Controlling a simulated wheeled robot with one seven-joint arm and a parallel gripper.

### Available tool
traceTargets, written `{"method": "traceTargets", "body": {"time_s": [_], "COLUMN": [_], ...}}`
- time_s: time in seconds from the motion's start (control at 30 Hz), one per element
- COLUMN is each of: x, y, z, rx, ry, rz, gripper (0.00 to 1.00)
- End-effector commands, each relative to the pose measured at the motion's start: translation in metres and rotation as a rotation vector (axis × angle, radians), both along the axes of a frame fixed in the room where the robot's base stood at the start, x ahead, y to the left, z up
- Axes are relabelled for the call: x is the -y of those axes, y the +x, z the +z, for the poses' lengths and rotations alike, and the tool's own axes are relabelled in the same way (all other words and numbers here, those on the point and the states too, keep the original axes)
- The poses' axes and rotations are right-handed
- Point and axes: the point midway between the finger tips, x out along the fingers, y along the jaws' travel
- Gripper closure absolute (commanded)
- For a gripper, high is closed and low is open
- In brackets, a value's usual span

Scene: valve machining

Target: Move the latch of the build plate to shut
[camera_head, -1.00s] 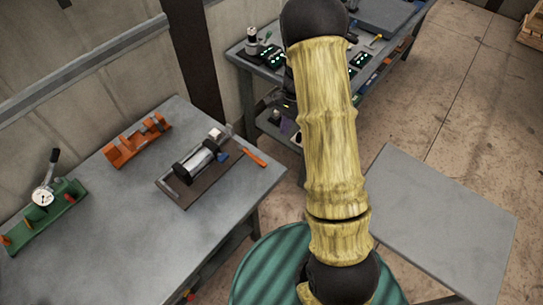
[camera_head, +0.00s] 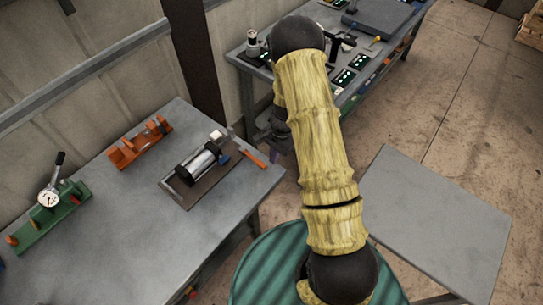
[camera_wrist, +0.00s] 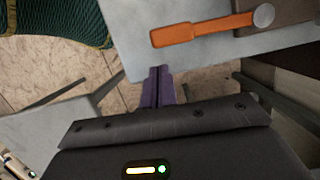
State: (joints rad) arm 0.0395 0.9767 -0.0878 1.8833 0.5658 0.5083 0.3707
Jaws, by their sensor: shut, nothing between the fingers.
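A dark brown plate (camera_head: 184,201) lies near the right end of the left workbench and carries a silver and black cylinder (camera_head: 197,163); I take it for the build plate. An orange lever (camera_head: 255,159) sticks out from its far right corner toward the bench edge; I take it for the latch. In the wrist view the lever (camera_wrist: 188,34) meets a round silver pivot beside the plate (camera_wrist: 300,48). My gripper (camera_wrist: 159,72) has purple fingers closed together and empty. They appear just below the lever in that view, apart from it, by the bench edge.
The left workbench (camera_head: 120,235) also holds an orange rack (camera_head: 138,146) and a green fixture with a dial gauge (camera_head: 48,215). A second bench (camera_head: 340,98) with devices stands behind my arm. A grey tabletop (camera_head: 435,220) is at right. Bare floor lies between.

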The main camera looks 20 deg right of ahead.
Motion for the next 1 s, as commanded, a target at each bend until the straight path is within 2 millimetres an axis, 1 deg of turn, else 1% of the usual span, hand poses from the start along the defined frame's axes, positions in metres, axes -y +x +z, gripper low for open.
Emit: {"method": "traceTargets", "body": {"time_s": [0.1,0.2,0.57,1.0], "x": [-0.009,-0.012,-0.012,-0.017], "y": [-0.006,-0.008,-0.008,-0.013], "z": [0.001,0.0,0.0,0.0], "rx": [-0.002,0.0,0.001,0.0], "ry": [0.0,0.0,-0.001,0.0], "rz": [-0.001,0.0,-0.004,-0.063], "gripper": [1.0,1.0,1.0,1.0]}}
